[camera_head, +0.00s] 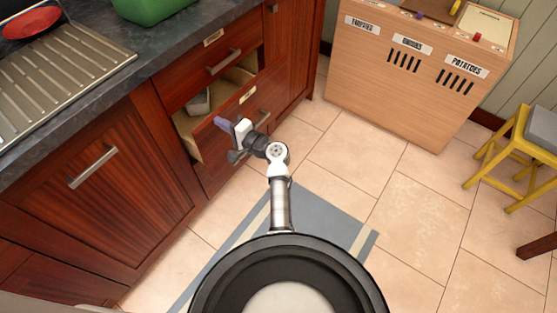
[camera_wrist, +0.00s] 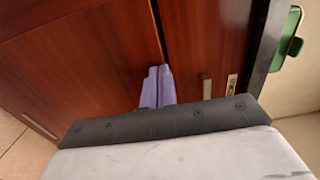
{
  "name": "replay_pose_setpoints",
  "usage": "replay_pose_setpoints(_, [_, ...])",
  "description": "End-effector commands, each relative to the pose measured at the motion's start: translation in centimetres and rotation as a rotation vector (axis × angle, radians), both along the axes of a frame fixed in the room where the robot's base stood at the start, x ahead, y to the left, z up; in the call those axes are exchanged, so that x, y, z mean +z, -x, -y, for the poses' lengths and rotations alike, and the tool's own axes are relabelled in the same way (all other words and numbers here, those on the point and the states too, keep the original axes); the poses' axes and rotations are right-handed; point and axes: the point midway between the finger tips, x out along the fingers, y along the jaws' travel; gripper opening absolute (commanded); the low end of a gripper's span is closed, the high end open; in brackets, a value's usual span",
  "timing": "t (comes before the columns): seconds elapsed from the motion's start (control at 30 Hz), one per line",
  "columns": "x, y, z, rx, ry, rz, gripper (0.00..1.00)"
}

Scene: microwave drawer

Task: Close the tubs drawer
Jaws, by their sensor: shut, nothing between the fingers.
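The open drawer, apparently the tubs drawer, juts out of the red-brown cabinet; its wooden front panel (camera_head: 226,120) carries a small pale label. A greyish tub-like item (camera_head: 200,103) lies inside, and the rest of the contents are hard to make out. My gripper (camera_head: 220,122) is at the left part of this drawer front, with its purple fingers shut and empty. In the wrist view the shut purple fingers (camera_wrist: 158,87) point at reddish wood panels. I cannot tell whether they touch the wood. My wrist hides part of the drawer front.
A closed drawer with a bar handle (camera_head: 224,62) is above the open one, under the dark countertop (camera_head: 150,50). A cabinet door (camera_head: 105,170) is at left. A wooden vegetable bin (camera_head: 400,75) and yellow stool (camera_head: 510,160) stand right. Tiled floor between is clear.

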Motion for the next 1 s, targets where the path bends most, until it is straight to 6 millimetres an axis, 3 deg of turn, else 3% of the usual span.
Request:
replay_pose_setpoints(0.2, [-0.3, -2.1, -3.9, 0.003, 0.001, 0.002, 0.00])
replay_pose_setpoints(0.4, [-0.2, -3.2, -5.7, 0.002, 0.000, -0.001, 0.00])
replay_pose_setpoints(1.0, [0.0, -3.7, -6.3, -0.001, 0.001, -0.001, 0.00])
